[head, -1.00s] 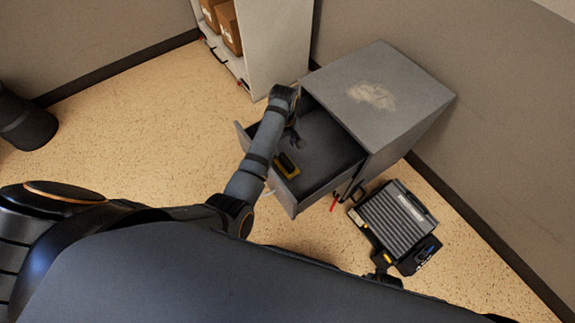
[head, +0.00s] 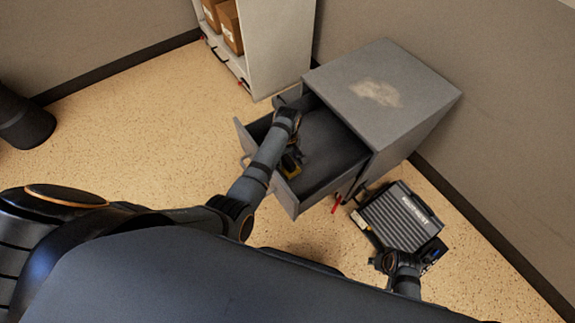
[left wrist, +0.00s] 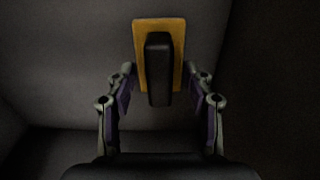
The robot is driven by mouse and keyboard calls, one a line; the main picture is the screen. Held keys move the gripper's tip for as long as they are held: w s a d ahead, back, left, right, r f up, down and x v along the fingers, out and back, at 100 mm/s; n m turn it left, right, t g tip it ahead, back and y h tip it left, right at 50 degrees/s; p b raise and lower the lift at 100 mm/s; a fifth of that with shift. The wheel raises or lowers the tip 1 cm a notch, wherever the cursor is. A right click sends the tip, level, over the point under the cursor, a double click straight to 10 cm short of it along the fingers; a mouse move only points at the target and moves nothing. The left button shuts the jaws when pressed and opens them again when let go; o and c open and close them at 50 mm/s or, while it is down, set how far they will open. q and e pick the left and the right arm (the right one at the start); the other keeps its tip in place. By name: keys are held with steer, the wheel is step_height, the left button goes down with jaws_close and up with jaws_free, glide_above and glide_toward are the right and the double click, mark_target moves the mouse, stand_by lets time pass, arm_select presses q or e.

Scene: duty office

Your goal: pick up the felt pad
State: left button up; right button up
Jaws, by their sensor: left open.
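The felt pad (head: 291,165) is a yellow plate with a black block-shaped grip. It lies in the open drawer of the grey cabinet, partly covered by my left arm in the head view. In the left wrist view the pad (left wrist: 179,75) shows whole, ahead and near the middle. My left gripper (left wrist: 161,82) is open, with one finger on each side of the black grip's lower end; I cannot tell whether they touch. In the head view the left gripper (head: 292,150) is inside the drawer, mostly hidden by its own wrist. My right arm shows at lower right; its jaws cannot be made out.
The drawer (head: 335,173) has raised walls around the pad. The grey cabinet (head: 385,90) stands behind it, with a scuffed top. A ribbed dark case (head: 400,215) is on the right, near my right arm. A shelf with boxes (head: 230,25) stands at the back.

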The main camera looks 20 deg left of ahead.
mark_target(287, 159)
arm_select(q)
steer(key=shift+f, duration=0.2)
jaws_close()
arm_select(e)
steer(key=shift+r, duration=0.3)
arm_select(q)
steer(key=shift+r, duration=0.15)
